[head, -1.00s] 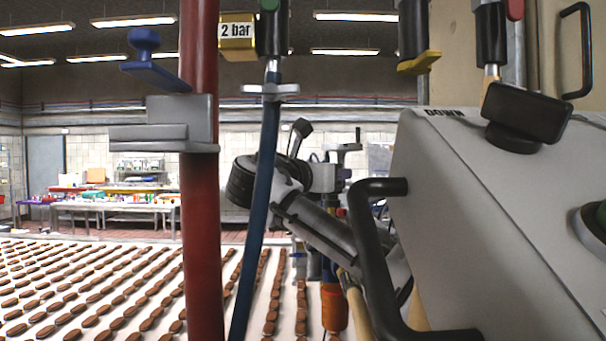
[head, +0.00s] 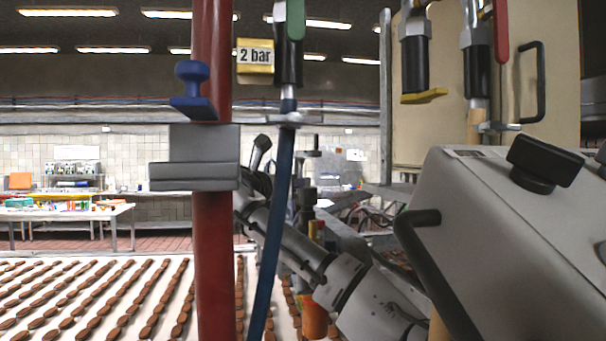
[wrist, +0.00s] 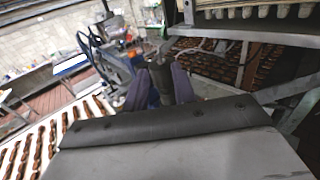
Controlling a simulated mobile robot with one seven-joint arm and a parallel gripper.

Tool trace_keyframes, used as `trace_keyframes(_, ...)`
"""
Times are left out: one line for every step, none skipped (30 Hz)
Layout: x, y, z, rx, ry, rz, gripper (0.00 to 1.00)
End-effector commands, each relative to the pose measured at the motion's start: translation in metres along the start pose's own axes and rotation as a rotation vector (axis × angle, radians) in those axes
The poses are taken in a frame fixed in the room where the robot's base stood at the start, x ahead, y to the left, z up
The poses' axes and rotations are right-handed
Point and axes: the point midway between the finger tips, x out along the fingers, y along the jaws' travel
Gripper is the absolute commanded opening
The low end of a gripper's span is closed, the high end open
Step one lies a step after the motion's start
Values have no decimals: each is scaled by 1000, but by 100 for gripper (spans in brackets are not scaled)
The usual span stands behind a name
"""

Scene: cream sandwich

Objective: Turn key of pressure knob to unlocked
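I cannot make out a key or a pressure knob for certain in either view. A black knob with a wide grip (head: 543,165) sits on top of the grey slanted box at right. My gripper (wrist: 161,76) shows in the wrist view as two purple fingers standing apart. A dark upright cylinder shows between them; I cannot tell whether they touch it. In the head view my arm reaches behind the blue hose, and its fingers are hidden.
A red pipe (head: 211,240) with a grey bracket and a blue hose (head: 275,225) stand in front of my arm. The grey box (head: 455,240) with its black handle is close at right. Rows of brown biscuits lie on a white belt (head: 25,305).

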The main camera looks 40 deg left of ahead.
Motion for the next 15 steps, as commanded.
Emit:
trace_keyframes(12, 0, 4, -1, 3, -3, 26)
trace_keyframes(18, -1, 4, -1, 4, -4, 26)
trace_keyframes(26, 0, 4, -1, 3, -2, 26)
trace_keyframes(32, 0, 4, -1, 3, -3, 26)
trace_keyframes(37, 0, 4, -2, 3, -3, 26)
trace_keyframes(44, 0, 3, -2, 3, -3, 26)
trace_keyframes(49, 0, 3, -2, 3, -2, 26)
trace_keyframes(53, 0, 3, -1, 3, -2, 26)
trace_keyframes(58, 0, 2, -1, 3, -2, 26)
trace_keyframes(61, 0, 2, -1, 2, -2, 26)
trace_keyframes(64, 0, 2, -1, 2, -2, 26)
trace_keyframes(66, 0, 1, -1, 2, -2, 26)
trace_keyframes(68, 0, 1, -1, 1, -1, 26)
trace_keyframes(70, 0, 0, -1, 1, -1, 26)
trace_keyframes(71, 0, 0, -1, 1, -1, 26)
